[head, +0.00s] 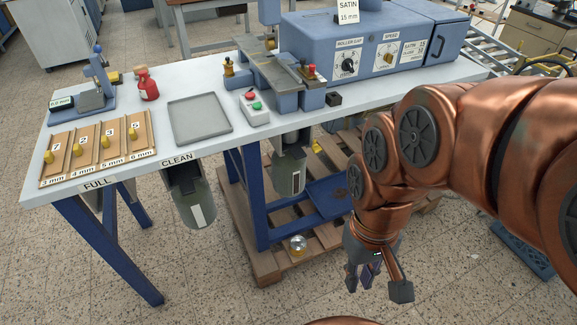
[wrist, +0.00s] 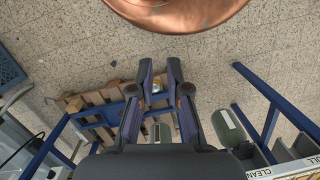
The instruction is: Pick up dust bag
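Two grey-green dust bags show in the head view. One dust bag (head: 196,205) hangs below the table's front edge under the CLEAN label (head: 177,160), with a white strip on its front. The other dust bag (head: 289,172) hangs beneath the machine, farther right. In the wrist view the CLEAN-side bag (wrist: 227,127) is right of the fingers, and the machine-side bag (wrist: 161,133) is partly hidden between them. My gripper (head: 379,284) is right of both bags, low and apart from them. Its fingers (wrist: 160,72) are spread and empty.
The white table (head: 215,150) carries a blue machine (head: 350,50), a grey tray (head: 199,117) and a wooden gauge board (head: 95,148). Blue legs (head: 110,240) flank the bags. A wooden pallet (head: 262,268) with a small metal tin (head: 298,244) lies below. The front floor is open.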

